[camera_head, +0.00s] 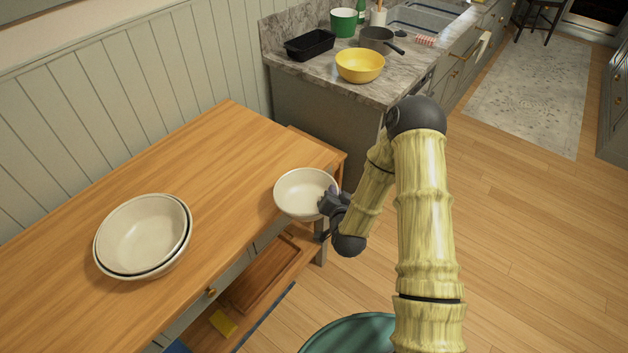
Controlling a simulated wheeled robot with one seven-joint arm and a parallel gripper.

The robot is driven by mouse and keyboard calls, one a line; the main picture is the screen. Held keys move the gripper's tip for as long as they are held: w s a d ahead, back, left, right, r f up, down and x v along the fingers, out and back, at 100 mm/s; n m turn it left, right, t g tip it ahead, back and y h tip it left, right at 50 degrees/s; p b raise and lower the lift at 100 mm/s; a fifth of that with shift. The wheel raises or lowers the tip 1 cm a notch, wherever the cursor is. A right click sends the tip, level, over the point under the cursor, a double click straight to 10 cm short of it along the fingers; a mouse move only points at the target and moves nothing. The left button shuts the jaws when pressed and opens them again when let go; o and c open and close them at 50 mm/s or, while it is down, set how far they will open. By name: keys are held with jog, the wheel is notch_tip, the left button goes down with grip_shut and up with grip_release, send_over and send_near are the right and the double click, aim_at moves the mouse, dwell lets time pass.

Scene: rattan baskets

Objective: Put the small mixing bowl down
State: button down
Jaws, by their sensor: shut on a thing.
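A small white mixing bowl (303,190) is upright at the right front corner of the wooden table (225,135). My gripper (328,203) is shut on the bowl's right rim, with my arm reaching in from the right. The bowl overlaps the table's front edge in the picture, and I cannot tell whether its base touches the tabletop. The fingertips are small and partly hidden against the rim.
Nested white bowls (143,236) stand on the table's left part. The tabletop between is clear. A lower shelf (262,275) holds a wooden tray. Behind, a marble counter (310,75) bears a yellow bowl (360,65), a black pan (309,45) and a saucepan (378,40).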

jog(key=s+d+f+b, duration=0.4)
jog(key=d+f+b, duration=0.1)
jog(key=f, duration=0.5)
jog(key=shift+d+f+m+h+b, duration=0.35)
jog(key=shift+f+m+h+b, duration=0.05)
jog(key=shift+b, duration=0.15)
